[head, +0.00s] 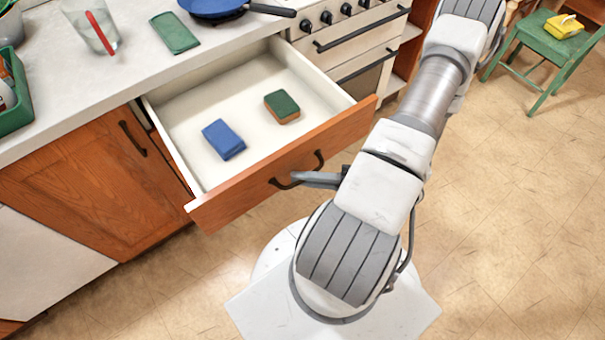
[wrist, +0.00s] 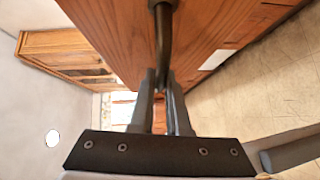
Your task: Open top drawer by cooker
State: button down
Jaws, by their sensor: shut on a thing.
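The top drawer (head: 285,165) beside the cooker (head: 345,40) is pulled well out from under the counter. Its wooden front has a dark curved handle (head: 297,171). A blue sponge (head: 224,139) and a green-topped sponge (head: 282,106) lie apart inside on the pale drawer bottom. My gripper (head: 300,180) is at the drawer front, with its fingers at the handle. In the wrist view, my gripper (wrist: 160,80) is shut on the dark handle bar (wrist: 163,40), which runs up between the fingers. The fingertips are partly hidden in the head view.
A wooden cupboard door (head: 95,185) is left of the drawer. The counter (head: 130,70) holds a blue pan (head: 213,8), a green cloth (head: 175,32), a glass (head: 92,25) and a green tray (head: 15,100). A green chair (head: 555,40) stands far right. Floor at right is clear.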

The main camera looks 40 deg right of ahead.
jog(key=c, duration=0.9)
grip_release()
jog(key=v, duration=1.7)
jog(key=shift+s+d+r, duration=0.1)
jog(key=shift+d, duration=0.1)
